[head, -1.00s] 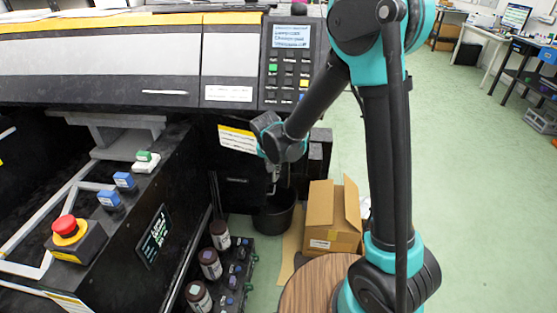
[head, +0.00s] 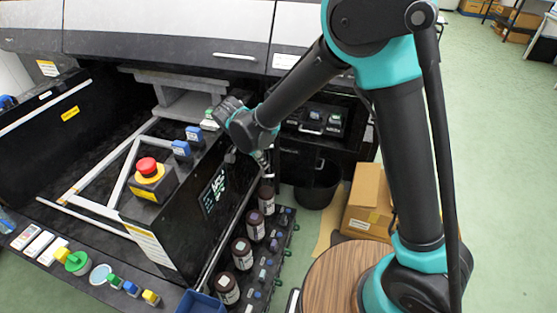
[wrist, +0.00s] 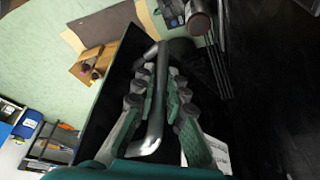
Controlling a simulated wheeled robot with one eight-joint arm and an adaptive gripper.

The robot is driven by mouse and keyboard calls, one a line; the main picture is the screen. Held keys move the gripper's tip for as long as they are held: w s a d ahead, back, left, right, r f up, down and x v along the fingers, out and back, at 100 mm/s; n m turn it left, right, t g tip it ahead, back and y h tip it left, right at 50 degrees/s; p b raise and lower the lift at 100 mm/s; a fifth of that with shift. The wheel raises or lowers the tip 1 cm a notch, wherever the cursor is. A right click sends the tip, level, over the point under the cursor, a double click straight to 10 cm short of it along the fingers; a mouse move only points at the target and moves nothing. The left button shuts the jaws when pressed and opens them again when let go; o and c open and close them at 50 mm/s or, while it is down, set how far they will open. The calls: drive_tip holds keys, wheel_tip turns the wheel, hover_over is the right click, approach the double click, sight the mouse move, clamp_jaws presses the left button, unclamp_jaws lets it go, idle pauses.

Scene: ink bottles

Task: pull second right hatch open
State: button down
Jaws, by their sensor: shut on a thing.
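My gripper (wrist: 160,80) is shut on a bent metal bar handle (wrist: 154,125) in the wrist view, with a finger on each side of the bar. A black hatch panel (wrist: 124,62) lies behind the handle, with one edge against the green floor. In the head view my gripper (head: 263,163) is beside the right end of the machine.
A rack of brown bottles (head: 242,253) stands on the floor below the gripper. A black bin (head: 318,190) and a cardboard box (head: 368,200) are to the right. A red emergency button (head: 147,166) is on the machine at left.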

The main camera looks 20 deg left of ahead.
drive_tip(key=shift+s+a, duration=0.2)
drive_tip(key=shift+a, duration=1.05)
drive_tip(key=shift+s+a, duration=0.2)
drive_tip(key=shift+a, duration=1)
drive_tip(key=c, duration=1.6)
unclamp_jaws()
drive_tip(key=shift+o, duration=0.2)
drive_tip(key=v, duration=1.2)
drive_tip(key=shift+w+d, duration=0.1)
